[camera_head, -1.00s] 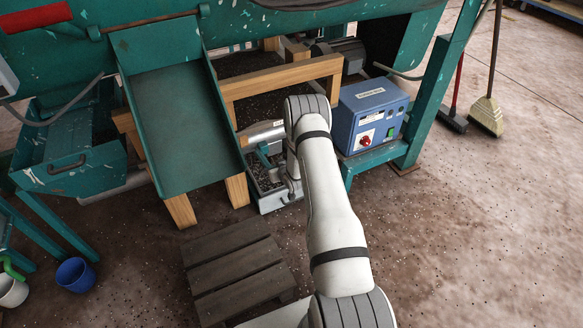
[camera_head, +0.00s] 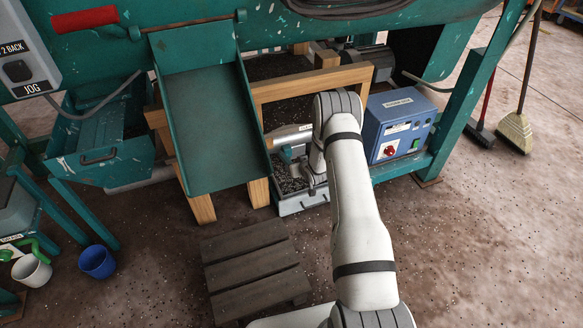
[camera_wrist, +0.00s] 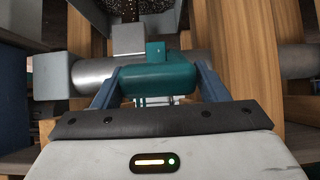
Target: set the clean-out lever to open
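A teal block (camera_wrist: 158,78) sits in front of a silver cylinder (camera_wrist: 95,73) in the wrist view. I cannot tell whether this block is the clean-out lever; no label shows on it. My gripper (camera_wrist: 158,80) has one finger on each side of the block, close against its ends; I cannot tell whether they press on it. In the head view my gripper is mostly hidden by my own arm. The silver cylinder (camera_head: 289,137) shows there just left of my wrist, above a grey tray (camera_head: 302,204) of dark soil.
A teal chute (camera_head: 207,130) on wooden legs stands left of the arm. A blue control box (camera_head: 395,125) with a red knob stands right. A slatted wooden platform (camera_head: 253,268) lies in front. A jog box (camera_head: 22,60) hangs far left. Open floor lies at right.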

